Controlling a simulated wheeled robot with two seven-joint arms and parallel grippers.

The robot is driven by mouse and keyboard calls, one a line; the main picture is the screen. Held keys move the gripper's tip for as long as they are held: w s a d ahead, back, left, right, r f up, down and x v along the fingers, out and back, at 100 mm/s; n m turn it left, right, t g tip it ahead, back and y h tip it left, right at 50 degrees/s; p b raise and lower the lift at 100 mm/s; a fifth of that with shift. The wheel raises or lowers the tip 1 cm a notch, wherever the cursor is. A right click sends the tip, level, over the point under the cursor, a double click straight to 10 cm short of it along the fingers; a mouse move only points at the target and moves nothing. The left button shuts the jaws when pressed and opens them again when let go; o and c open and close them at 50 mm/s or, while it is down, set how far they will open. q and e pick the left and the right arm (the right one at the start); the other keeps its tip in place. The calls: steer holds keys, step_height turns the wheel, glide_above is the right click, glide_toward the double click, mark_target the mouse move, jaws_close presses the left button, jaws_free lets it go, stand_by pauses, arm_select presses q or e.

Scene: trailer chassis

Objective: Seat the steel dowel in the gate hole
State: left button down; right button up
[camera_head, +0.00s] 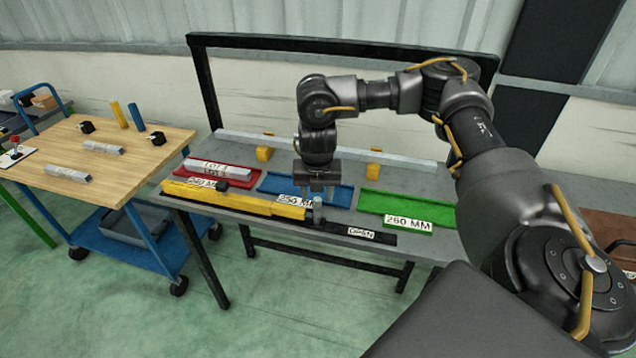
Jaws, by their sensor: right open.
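The steel dowel (317,208) is a small grey upright cylinder at the right end of the yellow bar (245,202), by the black strip (340,231) marked OPEN along the table's front edge. The gate hole itself cannot be made out, so I cannot tell how deep the dowel sits. My right gripper (318,191) points down just above the dowel, over the front of the blue tray (340,196). It is open, and a small gap seems to show between its fingers and the dowel's top. My left gripper is not in view.
A red tray (246,184) holding a grey bar (224,171) is at the left, and a green tray (405,207) marked 260 MM at the right. A black frame (300,43) rises behind the grey table. A wooden-topped blue cart (130,150) stands left.

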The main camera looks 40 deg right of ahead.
steer(key=shift+s+r, duration=0.2)
steer(key=shift+r, duration=0.75)
steer(key=shift+s+r, duration=0.15)
steer(key=shift+r, duration=0.8)
